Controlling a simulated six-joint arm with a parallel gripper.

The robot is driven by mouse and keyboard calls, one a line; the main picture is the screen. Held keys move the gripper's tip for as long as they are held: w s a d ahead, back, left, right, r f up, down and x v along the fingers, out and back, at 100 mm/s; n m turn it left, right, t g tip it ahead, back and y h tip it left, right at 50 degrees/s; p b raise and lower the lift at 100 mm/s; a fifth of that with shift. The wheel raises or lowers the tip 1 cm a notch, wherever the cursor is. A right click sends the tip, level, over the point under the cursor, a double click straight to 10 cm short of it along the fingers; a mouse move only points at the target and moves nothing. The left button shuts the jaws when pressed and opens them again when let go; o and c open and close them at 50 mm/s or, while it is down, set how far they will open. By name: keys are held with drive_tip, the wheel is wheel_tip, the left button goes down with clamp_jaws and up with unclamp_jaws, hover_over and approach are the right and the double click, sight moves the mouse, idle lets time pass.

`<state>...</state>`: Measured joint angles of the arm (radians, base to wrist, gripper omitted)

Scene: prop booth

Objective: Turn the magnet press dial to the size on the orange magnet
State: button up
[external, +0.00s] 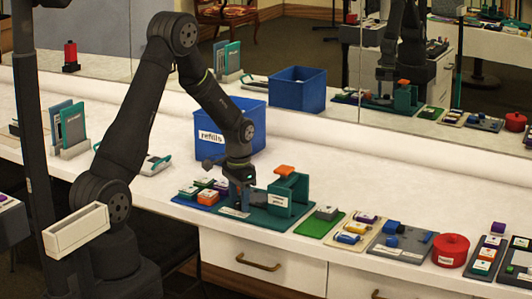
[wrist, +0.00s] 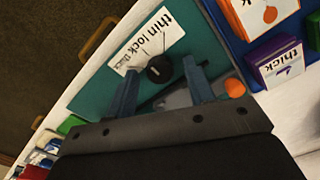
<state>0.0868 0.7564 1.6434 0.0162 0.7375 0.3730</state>
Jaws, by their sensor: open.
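The magnet press (external: 284,197) is a green frame with an orange top, on a green base. In the wrist view its black dial (wrist: 158,70) lies beside a white label (wrist: 148,38) reading thin, lock, thick. I cannot tell which word the dial points to. My gripper (wrist: 163,76) is open, its fingers on either side of the dial; whether they touch it is unclear. In the external view my gripper (external: 240,206) points down over the base.
A purple magnet reading thick (wrist: 276,62) is in the blue tray (external: 183,201). A blue refills bin (external: 230,128) stands behind.

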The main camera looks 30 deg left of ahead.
drive_tip(key=c, duration=1)
drive_tip(key=n, duration=0.5)
drive_tip(key=shift+n, duration=0.4)
drive_tip(key=n, duration=0.6)
drive_tip(key=o, duration=1)
